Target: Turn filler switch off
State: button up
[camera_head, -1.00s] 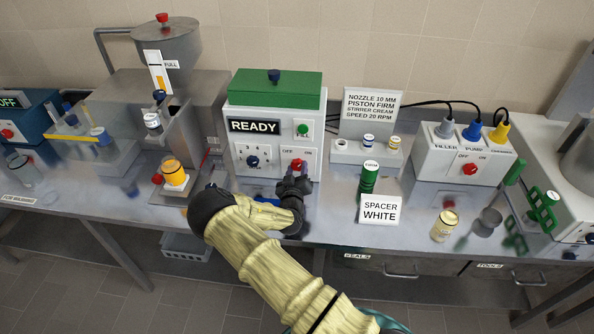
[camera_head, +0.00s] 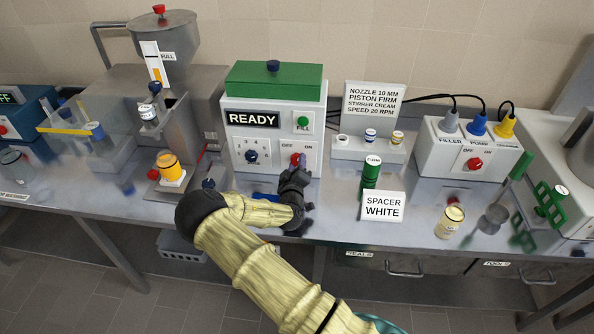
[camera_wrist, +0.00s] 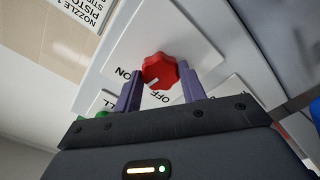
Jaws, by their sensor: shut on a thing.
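The filler switch is a red knob (camera_head: 296,158) low on the front of a white box with a green lid (camera_head: 275,80) and a lit READY display. My gripper (camera_head: 298,178) is at the knob from below in the head view, and its dark body hides part of the panel. In the wrist view my gripper's two purple fingers (camera_wrist: 160,72) are on either side of the red knob (camera_wrist: 160,68), shut on it. The knob's white mark points between the ON and OFF labels, which look upside down there.
A green FILL button (camera_head: 303,120) sits above the switch.

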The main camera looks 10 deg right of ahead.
jog(key=n+b, duration=0.1)
jog(key=n, duration=0.1)
jog(key=n+b, duration=0.3)
jog(key=shift+f+n, duration=0.25)
jog(key=shift+n, duration=0.05)
jog(key=shift+r+n+b, duration=0.15)
jog(key=shift+n+b, duration=0.8)
jog(key=shift+n, duration=0.95)
jog(key=o, duration=1)
jog(key=shift+s, duration=0.1)
jog(key=b+v, duration=0.2)
jog(key=v, duration=1.5)
jog(key=shift+s+r+b, duration=0.1)
jog(key=shift+s+b, duration=0.05)
jog(key=shift+b, duration=0.2)
jog(key=shift+d, duration=0.1)
